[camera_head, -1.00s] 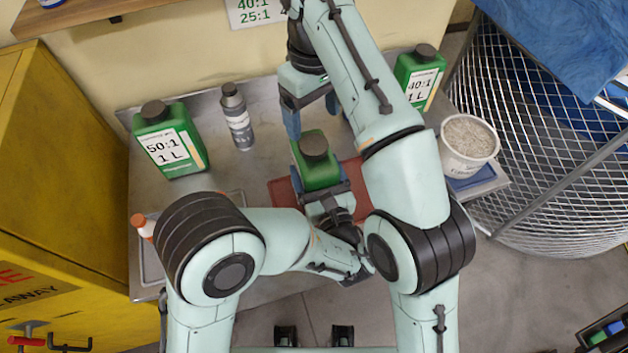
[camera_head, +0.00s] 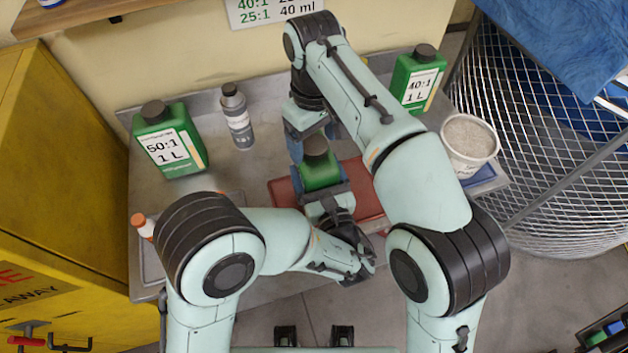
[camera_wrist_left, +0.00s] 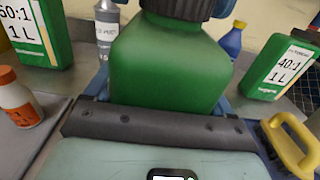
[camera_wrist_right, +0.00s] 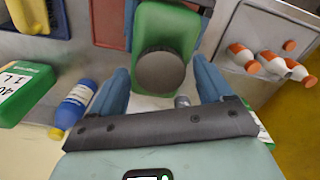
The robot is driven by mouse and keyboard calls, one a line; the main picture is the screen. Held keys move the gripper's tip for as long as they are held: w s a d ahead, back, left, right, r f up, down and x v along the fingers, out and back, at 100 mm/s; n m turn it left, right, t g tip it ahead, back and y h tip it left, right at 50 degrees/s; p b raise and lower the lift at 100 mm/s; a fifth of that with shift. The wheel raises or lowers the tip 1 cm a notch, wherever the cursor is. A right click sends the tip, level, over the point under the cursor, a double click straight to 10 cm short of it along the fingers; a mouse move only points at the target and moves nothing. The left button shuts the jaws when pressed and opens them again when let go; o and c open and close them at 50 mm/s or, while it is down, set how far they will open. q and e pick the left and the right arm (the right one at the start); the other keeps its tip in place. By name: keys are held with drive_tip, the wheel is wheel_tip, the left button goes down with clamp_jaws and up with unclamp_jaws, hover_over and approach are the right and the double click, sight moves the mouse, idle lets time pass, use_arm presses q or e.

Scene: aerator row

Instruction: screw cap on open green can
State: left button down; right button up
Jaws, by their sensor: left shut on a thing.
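A green can (camera_head: 320,176) with a dark grey round cap (camera_head: 316,148) at its mouth stands over the red mat (camera_head: 284,196). I cannot tell whether the cap is screwed tight. My left gripper (camera_head: 324,192) is shut on the can's body from the front; the can fills the left wrist view (camera_wrist_left: 165,65). My right gripper (camera_head: 312,142) is above the can, pointing down. In the right wrist view its blue fingers are apart, one on each side of the cap (camera_wrist_right: 160,70), with gaps between.
A green 50:1 can (camera_head: 170,145) and grey bottle (camera_head: 238,118) stand left on the bench. A green 40:1 can (camera_head: 416,82) and white tub (camera_head: 468,140) stand right. Orange-capped bottles (camera_wrist_right: 270,62) show in the right wrist view. A wire basket (camera_head: 545,150) is beyond the bench.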

use_arm(q)
drive_tip(key=shift+f, duration=0.1)
use_arm(e)
drive_tip(key=c, duration=0.9)
drive_tip(key=m, duration=0.5)
drive_tip(key=shift+c, duration=0.2)
drive_tip(key=o, duration=1.3)
drive_tip(key=shift+c, duration=0.2)
drive_tip(key=shift+r, duration=3.75)
use_arm(q)
unclamp_jaws()
